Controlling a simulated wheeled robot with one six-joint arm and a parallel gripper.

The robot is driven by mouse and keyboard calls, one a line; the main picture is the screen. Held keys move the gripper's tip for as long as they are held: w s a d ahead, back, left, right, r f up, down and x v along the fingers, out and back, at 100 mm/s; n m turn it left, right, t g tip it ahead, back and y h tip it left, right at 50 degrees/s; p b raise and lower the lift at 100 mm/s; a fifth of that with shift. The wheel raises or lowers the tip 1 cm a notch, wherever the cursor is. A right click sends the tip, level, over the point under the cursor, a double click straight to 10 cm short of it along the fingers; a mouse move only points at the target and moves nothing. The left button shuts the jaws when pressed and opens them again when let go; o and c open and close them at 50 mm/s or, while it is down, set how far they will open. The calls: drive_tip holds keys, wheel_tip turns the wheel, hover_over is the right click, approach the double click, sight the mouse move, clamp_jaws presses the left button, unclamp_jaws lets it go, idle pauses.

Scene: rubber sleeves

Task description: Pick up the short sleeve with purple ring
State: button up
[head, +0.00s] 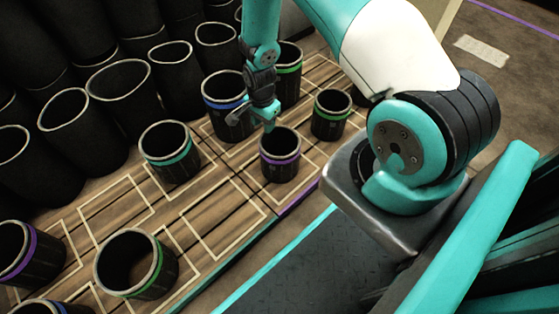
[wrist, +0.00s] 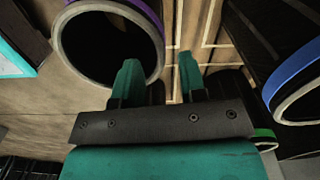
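The short black sleeve with a purple ring (head: 280,165) stands upright on the wooden slatted platform, near its right edge. Its pale rim and dark inside fill the upper left of the wrist view (wrist: 100,45). My gripper (head: 268,126) is at the far side of this sleeve's rim, pointing down. In the wrist view my gripper (wrist: 160,75) is open, with two teal fingers apart. The left finger overlaps the sleeve's opening and the right finger is outside it, with the rim between them. I cannot tell whether either finger touches the sleeve.
A blue-ringed sleeve (head: 222,117) stands close behind my gripper. A teal-ringed sleeve (head: 170,160) is left. Another purple-ringed sleeve (head: 20,262) is at the far left. Tall black sleeves crowd the back left.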

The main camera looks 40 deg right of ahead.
sight(265, 138)
wheel_tip(265, 138, down, 8)
drive_tip(key=b, duration=0.5)
drive_tip(key=shift+d, duration=0.1)
drive_tip(key=shift+r, duration=0.15)
clamp_jaws()
